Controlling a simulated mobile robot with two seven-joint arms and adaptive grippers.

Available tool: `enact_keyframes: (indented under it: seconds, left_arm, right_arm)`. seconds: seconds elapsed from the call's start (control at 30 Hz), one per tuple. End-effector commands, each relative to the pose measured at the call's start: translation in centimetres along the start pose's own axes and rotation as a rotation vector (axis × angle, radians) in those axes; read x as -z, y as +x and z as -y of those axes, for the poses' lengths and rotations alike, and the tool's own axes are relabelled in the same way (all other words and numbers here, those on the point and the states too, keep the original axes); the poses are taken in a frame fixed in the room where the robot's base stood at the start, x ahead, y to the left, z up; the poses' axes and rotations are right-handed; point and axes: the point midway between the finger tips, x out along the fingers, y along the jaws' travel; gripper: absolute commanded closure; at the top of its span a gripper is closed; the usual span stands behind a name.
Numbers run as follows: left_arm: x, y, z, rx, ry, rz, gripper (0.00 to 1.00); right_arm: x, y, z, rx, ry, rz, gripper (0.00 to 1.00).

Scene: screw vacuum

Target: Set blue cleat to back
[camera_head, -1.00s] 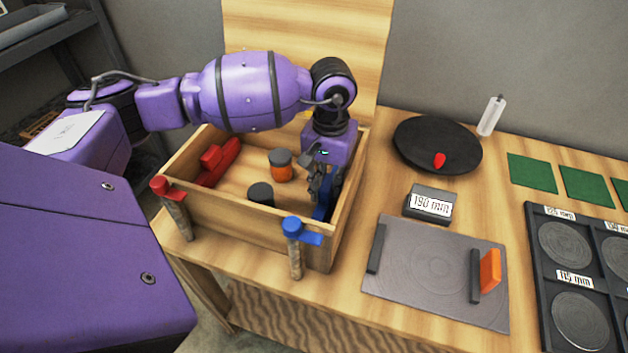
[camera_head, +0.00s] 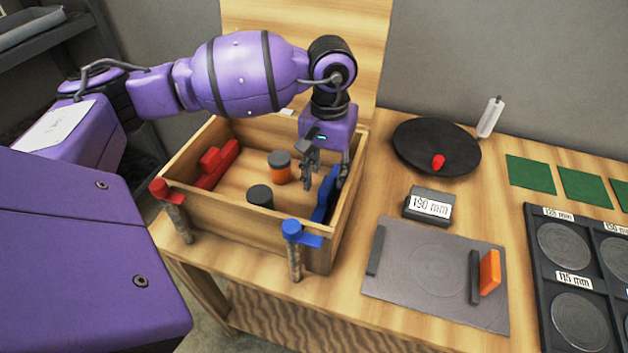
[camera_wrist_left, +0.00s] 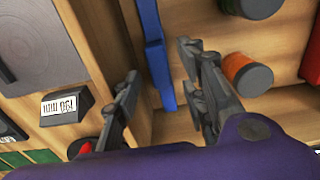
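The long blue cleat (camera_head: 324,199) is inside the wooden box (camera_head: 264,229), along its right wall. It also shows in the left wrist view (camera_wrist_left: 157,55) as a blue bar with a raised part. My left gripper (camera_head: 325,178) is over the right side of the box, pointing down. Its fingers are spread, and the wrist view shows the cleat in the gap between them, with no visible grip on it. One finger hides part of the cleat in the head view. My right gripper is not in view.
A red cleat (camera_head: 217,165) lies along the box's left wall. An orange jar (camera_head: 280,171) and a dark-topped jar (camera_head: 260,196) stand inside. Red (camera_head: 161,188) and blue (camera_head: 292,229) handles top the front corners. A grey plate (camera_head: 420,284) lies right of the box.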

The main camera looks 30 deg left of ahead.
Motion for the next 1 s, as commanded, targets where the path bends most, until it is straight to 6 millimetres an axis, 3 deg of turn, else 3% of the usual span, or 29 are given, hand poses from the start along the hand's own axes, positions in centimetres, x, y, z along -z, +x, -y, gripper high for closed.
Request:
enact_keyframes:
  seconds: [0.2, 0.4, 0.77, 1.0]
  left_arm:
    - [0.1, -5.0, -0.1, -0.002, 0.002, -0.006, 0.61]
    - [0.1, -7.6, -0.1, -0.001, 0.002, -0.005, 0.61]
    - [0.1, -8.3, -0.1, -0.001, 0.002, -0.003, 0.61]
    - [-0.9, -6.9, -0.2, -0.047, -0.059, 0.028, 0.9]
  right_arm:
    - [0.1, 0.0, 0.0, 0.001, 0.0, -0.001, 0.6]
    - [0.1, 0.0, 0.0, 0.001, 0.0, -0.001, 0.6]
    - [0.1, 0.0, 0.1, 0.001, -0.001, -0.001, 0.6]
    - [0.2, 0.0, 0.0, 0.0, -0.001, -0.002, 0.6]
